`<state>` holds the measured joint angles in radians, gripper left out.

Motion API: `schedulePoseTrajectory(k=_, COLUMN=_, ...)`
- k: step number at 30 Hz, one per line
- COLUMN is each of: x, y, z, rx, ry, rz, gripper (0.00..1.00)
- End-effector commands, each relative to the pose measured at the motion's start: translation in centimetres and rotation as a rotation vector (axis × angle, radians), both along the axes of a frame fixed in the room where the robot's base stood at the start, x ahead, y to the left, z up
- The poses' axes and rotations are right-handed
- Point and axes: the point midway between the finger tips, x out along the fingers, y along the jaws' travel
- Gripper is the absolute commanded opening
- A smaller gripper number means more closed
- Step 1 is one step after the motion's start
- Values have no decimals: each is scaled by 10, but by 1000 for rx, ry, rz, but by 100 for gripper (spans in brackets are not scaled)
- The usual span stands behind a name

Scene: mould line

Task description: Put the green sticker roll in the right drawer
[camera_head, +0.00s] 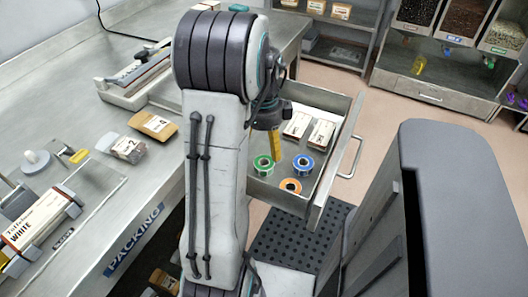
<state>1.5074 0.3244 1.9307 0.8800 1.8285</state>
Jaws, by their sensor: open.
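The green sticker roll (257,165) lies in an open metal drawer (337,160) that is pulled out at the right side of the bench. A blue roll (303,171) and an orange roll (290,191) lie close by it in the same drawer. My gripper (274,157) hangs over the drawer, pointing down, just above and behind the green roll in the picture. It is open, and nothing shows between its jaws. My arm hides part of the drawer's left side. No label shows that tells whether this drawer is the right one.
Two white boxes (323,134) lie at the drawer's back. The steel bench (60,112) marked PACKING carries packets, a sealer and a tape dispenser. Shelving with bins (430,92) stands at the back right. A dark perforated step (290,240) lies below the drawer.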

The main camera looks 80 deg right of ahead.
Motion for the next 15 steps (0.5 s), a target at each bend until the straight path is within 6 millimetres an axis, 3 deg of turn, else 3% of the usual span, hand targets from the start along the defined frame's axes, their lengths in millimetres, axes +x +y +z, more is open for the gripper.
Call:
schedulePoseTrajectory(k=6, x=0, y=0, z=29, rx=-2, ry=0, rz=0, gripper=78)
schedulePoseTrajectory(k=15, x=0, y=0, z=41, rx=0, ry=0, rz=0, gripper=78)
